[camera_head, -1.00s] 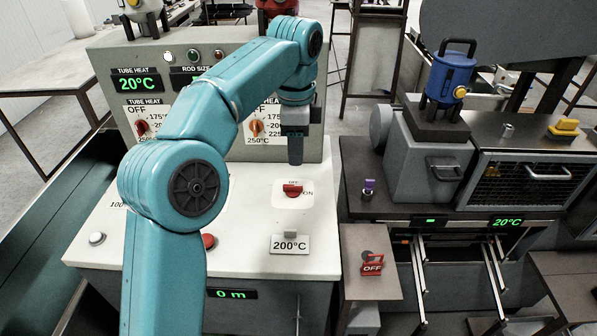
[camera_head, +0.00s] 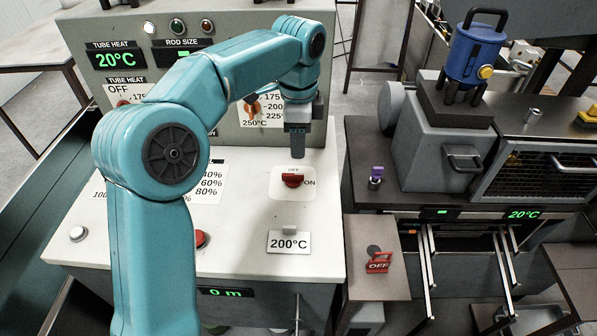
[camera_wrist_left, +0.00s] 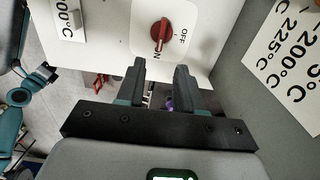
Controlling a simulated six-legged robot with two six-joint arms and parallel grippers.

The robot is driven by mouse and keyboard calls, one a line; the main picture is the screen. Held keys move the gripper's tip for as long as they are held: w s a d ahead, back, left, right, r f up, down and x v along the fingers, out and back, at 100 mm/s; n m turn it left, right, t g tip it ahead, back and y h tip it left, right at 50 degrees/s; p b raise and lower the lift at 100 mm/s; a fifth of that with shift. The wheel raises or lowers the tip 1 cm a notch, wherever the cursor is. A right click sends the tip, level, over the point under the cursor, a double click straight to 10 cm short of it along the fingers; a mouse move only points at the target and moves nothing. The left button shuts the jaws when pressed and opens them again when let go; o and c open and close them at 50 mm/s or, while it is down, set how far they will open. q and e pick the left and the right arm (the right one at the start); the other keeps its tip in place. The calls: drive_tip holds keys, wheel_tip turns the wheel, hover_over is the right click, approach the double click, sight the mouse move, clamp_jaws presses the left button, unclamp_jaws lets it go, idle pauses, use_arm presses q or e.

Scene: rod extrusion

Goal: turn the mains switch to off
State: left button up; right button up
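The mains switch (camera_head: 292,180) is a red knob on a white plate marked OFF and ON, on the white bench top. In the left wrist view the knob (camera_wrist_left: 160,34) is long and narrow, and its lower end lies toward the ON mark. My left gripper (camera_head: 297,150) points down just behind the switch in the head view. In the left wrist view its two fingers (camera_wrist_left: 160,80) are apart with nothing between them, and the knob lies beyond their tips, not touched.
A 200°C sign (camera_head: 289,242) stands in front of the switch. The upright panel (camera_head: 330,100) with the orange heat knob (camera_head: 252,107) rises behind it. A red button (camera_head: 200,239) is to the left.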

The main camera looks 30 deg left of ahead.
sight(298, 174)
use_arm(q)
wheel_tip(298, 174, down, 9)
drive_tip(key=shift+f+b, duration=0.15)
drive_tip(key=shift+b, duration=0.35)
drive_tip(key=shift+s, duration=0.1)
drive_tip(key=shift+c, duration=0.3)
clamp_jaws()
